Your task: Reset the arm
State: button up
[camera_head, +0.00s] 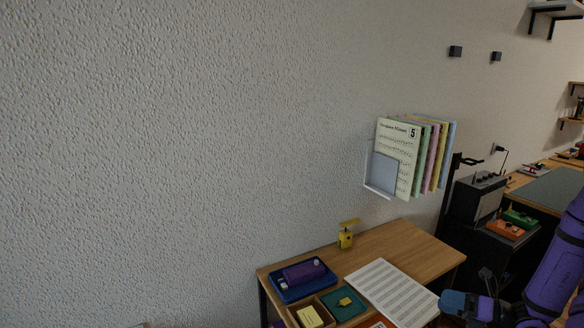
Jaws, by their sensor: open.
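My arm is purple and enters at the lower right of the head view. Its end, my gripper (457,304), has blue finger parts and lies over the right front side of the wooden desk (412,244), close to the sheet music (392,292). I see no object held in it. The gap between the fingers is hard to make out at this angle. Part of the arm is cut off by the right and bottom edges.
A wall rack (379,190) holds several music books (393,150). An amplifier (478,198) and pedals (505,229) stand right.

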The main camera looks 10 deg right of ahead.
jog(key=s+a+r+n+g+h, duration=0.2)
jog(key=a+r+n+g, duration=0.4)
jog(key=r+n, duration=0.45)
jog(key=s+a+r+n+g+h, duration=0.2)
jog(key=a+r+n+g, duration=0.4)
jog(key=r+n, duration=0.4)
jog(key=s+a+r+n+t+h, duration=0.2)
jog(key=s+r+n+t+h, duration=0.1)
jog(key=s+r+n+h, duration=0.2)
jog(key=s+a+r+n+t+h, duration=0.3)
jog(key=s+r+n, duration=0.6)
jog(key=r, duration=0.3)
jog(key=shift+a+r+n+t+h, duration=0.25)
jog(key=shift+n+t+h, duration=0.25)
jog(key=shift+n+h, duration=0.35)
